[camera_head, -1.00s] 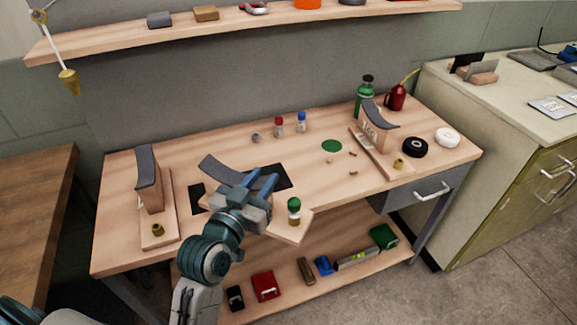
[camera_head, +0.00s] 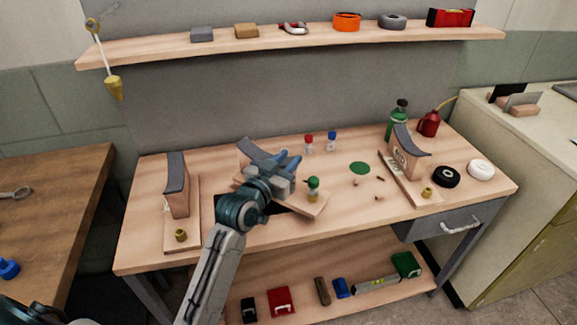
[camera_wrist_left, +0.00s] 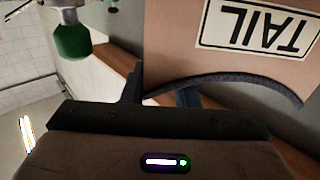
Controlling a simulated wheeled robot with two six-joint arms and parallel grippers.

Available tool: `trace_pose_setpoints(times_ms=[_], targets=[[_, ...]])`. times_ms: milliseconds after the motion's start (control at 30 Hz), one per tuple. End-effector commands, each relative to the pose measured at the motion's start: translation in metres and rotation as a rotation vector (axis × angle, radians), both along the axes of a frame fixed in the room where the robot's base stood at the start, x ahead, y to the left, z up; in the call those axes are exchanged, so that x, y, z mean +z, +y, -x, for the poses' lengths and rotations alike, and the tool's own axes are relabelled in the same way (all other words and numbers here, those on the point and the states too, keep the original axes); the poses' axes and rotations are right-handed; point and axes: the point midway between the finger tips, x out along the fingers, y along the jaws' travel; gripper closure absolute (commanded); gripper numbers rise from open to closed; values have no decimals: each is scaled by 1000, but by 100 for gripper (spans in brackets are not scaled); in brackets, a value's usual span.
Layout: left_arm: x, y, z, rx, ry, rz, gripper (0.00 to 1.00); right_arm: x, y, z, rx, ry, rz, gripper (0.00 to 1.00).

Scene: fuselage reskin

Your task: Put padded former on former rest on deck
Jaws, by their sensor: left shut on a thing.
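My left gripper (camera_head: 284,168) is shut on a wooden former with a dark curved pad (camera_head: 258,156) along its top edge. The former has a flat wooden base (camera_head: 300,203). The base seems above the table, but the gap is unclear. A dark patch (camera_head: 280,210) on the table is partly hidden by my arm; I cannot tell whether it is the rest. My right gripper is out of view.
Similar padded wooden stands are at the left (camera_head: 177,188) and right (camera_head: 406,155) of the workbench (camera_head: 345,220). A shelf (camera_head: 300,50) hangs behind.

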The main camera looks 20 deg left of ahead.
Motion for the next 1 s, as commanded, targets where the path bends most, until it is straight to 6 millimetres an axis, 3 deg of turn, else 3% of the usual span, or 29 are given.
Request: trace_pose_setpoints(times_ms=[233, 500, 967, 1000], targets=[[1, 4, -17, 0, -5, 1, 100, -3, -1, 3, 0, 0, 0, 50], [-31, 3, -15, 0, -2, 1, 100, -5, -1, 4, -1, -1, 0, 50], [-37, 3, -15, 0, -5, 1, 100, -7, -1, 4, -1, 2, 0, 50], [-39, 3, -15, 0, -1, 1, 71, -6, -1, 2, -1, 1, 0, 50]])
